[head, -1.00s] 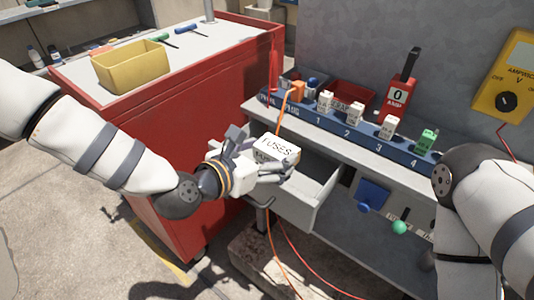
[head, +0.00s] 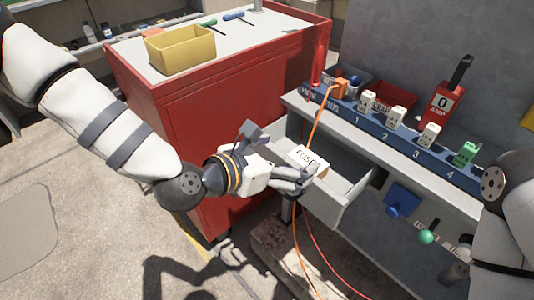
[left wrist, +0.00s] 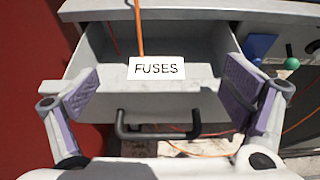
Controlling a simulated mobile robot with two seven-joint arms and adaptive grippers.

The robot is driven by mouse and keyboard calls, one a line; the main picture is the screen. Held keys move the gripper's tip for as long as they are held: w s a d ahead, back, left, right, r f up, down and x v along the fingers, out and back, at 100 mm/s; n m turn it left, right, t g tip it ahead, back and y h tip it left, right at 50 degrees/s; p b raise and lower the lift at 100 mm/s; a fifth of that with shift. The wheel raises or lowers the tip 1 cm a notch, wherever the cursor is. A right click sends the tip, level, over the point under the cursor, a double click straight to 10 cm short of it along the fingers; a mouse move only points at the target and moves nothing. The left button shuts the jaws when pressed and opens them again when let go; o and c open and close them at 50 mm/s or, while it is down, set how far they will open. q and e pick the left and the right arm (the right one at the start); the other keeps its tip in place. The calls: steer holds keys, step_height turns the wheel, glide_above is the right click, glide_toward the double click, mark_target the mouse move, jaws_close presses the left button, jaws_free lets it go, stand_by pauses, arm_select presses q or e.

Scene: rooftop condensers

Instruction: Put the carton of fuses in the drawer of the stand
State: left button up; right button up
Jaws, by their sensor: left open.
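The carton of fuses (head: 309,161) is a small white box labelled FUSES. It shows within the outline of the open grey drawer (head: 352,197), near its front; whether it rests on the drawer floor cannot be told. In the left wrist view the carton (left wrist: 157,68) shows just above the drawer's front edge (left wrist: 185,103), centred between my fingers. My left gripper (head: 300,180) is open at the drawer front, its fingers (left wrist: 160,88) spread wide with gaps on both sides of the carton. The drawer belongs to the grey stand (head: 385,150). My right gripper is out of view.
An orange cable (head: 315,135) hangs across the drawer. A dark handle (left wrist: 170,133) juts from the drawer front. A red cabinet (head: 190,120) with a yellow bin (head: 180,50) stands left. A blue numbered rack (head: 372,128) lines the stand top.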

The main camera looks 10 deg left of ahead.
arm_select(q)
steer(key=r+v, duration=0.1)
steer(key=v, duration=0.5)
steer(key=s+a+f+m+g+y, duration=0.2)
steer(key=s+f+m+g, duration=0.5)
steer(key=s+f+m, duration=0.65)
steer(key=s+a+f+m+g+y, duration=0.2)
steer(key=s+a+f+m, duration=0.1)
steer(key=s, duration=0.4)
steer(key=s+a+f+m+g+y+p, duration=0.1)
steer(key=s+a+f+m+g+y, duration=0.1)
steer(key=s+a+m, duration=0.3)
steer(key=s+a+f+m+g+y+p, duration=0.1)
steer(key=s+a+f+m+g, duration=0.1)
steer(key=s+m, duration=0.5)
steer(key=s+a+f, duration=0.1)
steer(key=s+a, duration=0.1)
steer(key=shift+s+f+y, duration=0.25)
steer(key=shift+f+y, duration=0.15)
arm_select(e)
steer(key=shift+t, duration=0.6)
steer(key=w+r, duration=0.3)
arm_select(q)
steer(key=shift+a, duration=0.1)
steer(key=shift+c, duration=0.4)
